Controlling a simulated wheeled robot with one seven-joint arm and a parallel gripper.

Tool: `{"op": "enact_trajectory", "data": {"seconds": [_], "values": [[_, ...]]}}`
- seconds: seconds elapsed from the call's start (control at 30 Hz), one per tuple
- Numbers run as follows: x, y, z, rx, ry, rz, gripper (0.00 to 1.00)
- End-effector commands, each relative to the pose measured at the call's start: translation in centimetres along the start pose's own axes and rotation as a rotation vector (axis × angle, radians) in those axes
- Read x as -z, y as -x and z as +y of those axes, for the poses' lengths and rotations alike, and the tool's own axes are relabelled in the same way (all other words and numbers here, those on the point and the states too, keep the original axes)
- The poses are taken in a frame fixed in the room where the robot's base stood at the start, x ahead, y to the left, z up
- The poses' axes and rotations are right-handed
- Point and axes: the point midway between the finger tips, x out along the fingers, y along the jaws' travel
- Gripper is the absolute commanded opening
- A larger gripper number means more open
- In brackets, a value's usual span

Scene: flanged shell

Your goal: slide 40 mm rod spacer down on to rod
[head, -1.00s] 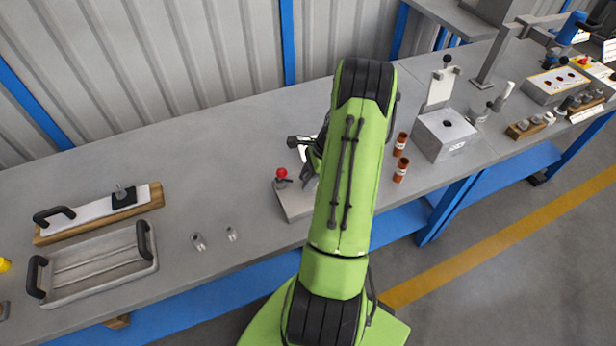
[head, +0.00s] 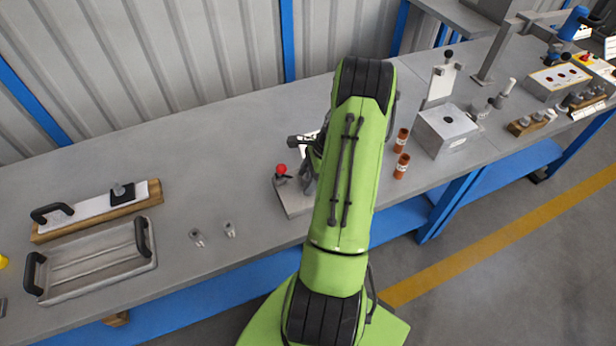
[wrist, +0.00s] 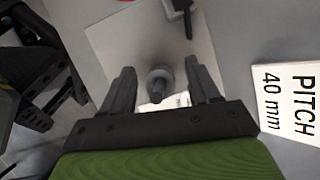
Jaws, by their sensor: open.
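In the wrist view, my gripper (wrist: 160,88) is open, with one dark finger on each side of a small upright part. That part shows a dark rod-like end (wrist: 157,93) with a paler grey ring (wrist: 161,73) around or behind it. The ring may be the rod spacer; I cannot tell how far along the rod it sits. Clear gaps show between the part and both fingers. A grey plate (wrist: 125,45) lies beneath. In the head view my green arm hides the rod and most of the gripper; the fixture plate (head: 294,204) shows beside it.
A red-knobbed lever (head: 281,170) stands on the fixture. A "PITCH 40 mm" label (wrist: 287,100) lies to the right in the wrist view. Two small grey parts (head: 197,238) (head: 230,230) lie left, near a handled tray (head: 95,266). Orange-brown cylinders (head: 401,166) stand right, beside a grey box (head: 447,132).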

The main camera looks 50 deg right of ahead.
Motion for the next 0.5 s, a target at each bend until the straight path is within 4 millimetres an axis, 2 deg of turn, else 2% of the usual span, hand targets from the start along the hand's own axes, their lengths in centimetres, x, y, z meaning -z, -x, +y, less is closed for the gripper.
{"op": "enact_trajectory", "data": {"seconds": [0.17, 0.27, 0.5], "values": [[0.0, 0.9, -0.1, 0.003, 0.0, 0.001, 0.61], [0.0, 3.1, -0.1, 0.005, -0.001, 0.003, 0.61], [0.0, 10.1, -0.1, 0.006, -0.001, 0.002, 0.61]]}}
